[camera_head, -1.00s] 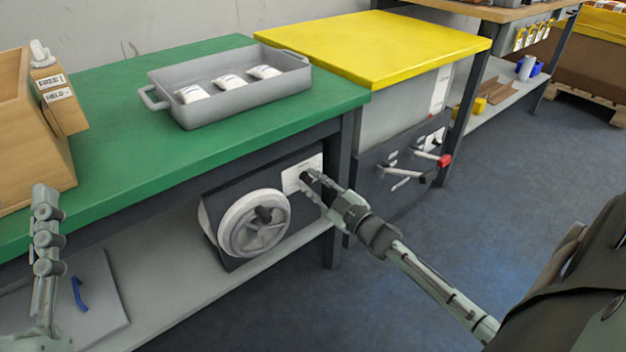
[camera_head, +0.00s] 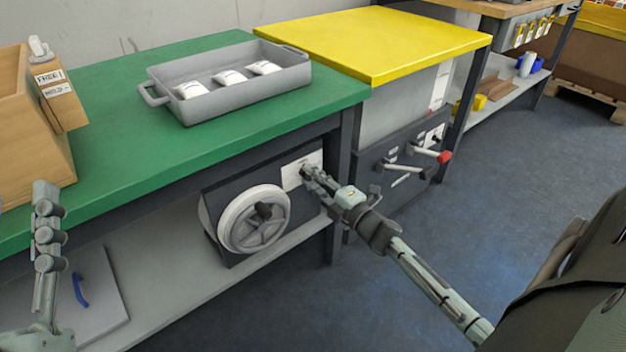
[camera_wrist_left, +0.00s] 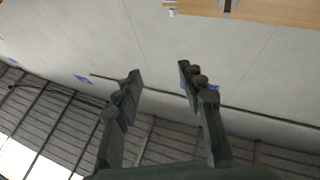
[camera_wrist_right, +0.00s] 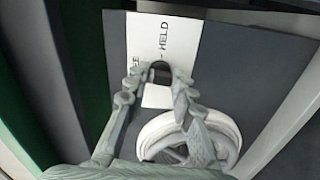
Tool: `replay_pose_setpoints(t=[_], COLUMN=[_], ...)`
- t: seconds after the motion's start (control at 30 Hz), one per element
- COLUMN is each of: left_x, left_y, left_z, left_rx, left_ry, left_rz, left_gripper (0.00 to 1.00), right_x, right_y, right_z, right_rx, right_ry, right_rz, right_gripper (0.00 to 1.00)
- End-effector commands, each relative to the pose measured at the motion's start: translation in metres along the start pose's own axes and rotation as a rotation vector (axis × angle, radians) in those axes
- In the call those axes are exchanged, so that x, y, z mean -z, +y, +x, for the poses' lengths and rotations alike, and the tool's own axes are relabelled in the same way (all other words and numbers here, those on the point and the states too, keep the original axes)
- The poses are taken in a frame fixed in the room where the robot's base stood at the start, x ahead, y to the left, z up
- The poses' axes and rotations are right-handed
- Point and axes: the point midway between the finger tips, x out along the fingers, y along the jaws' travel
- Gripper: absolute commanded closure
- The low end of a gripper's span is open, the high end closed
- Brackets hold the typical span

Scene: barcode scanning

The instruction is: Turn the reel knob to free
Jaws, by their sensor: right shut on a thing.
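The reel knob (camera_wrist_right: 160,74) is small and dark. It sits on a white label plate (camera_head: 290,178) on the dark reel housing under the green bench. My right gripper (camera_head: 308,172) is shut on the knob, with one finger on each side of it in the right wrist view. That view shows the word HELD on the plate and part of another word, mostly hidden by a finger. Which way the knob points I cannot tell. The white reel wheel (camera_head: 240,236) with a black handle is beside the knob. My left gripper (camera_wrist_left: 160,78) is open and empty, above the bench's left side.
A grey tray (camera_head: 160,103) with several white packs stands on the green bench (camera_head: 110,150). A wooden box (camera_head: 50,125) with FREE and HELD labels is at the left. A yellow-topped cabinet (camera_head: 400,45) with levers adjoins on the right. The floor in front is clear.

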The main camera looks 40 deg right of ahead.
Motion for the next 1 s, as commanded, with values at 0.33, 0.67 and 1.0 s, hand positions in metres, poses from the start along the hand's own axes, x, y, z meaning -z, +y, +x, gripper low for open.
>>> replay_pose_setpoints(t=[0.33,0.67,1.0], left_x=[0.007,0.008,0.0082], left_y=[-0.0024,-0.0027,-0.0026], left_z=[0.0008,0.0007,0.0007], left_rx=[0.003,0.003,0.003], left_ry=[0.049,0.054,0.054], left_rz=[0.006,0.007,0.006], left_gripper=[0.6,0.6,0.6], right_x=[0.0016,0.0016,0.0012], right_y=[-0.0007,-0.0007,-0.0006], right_z=[-0.0003,-0.0004,-0.0003], right_rx=[0.0,0.0,0.001], right_ry=[0.003,0.003,0.002], right_rz=[-0.119,-0.136,-0.135], right_gripper=[1.0,1.0,0.57])
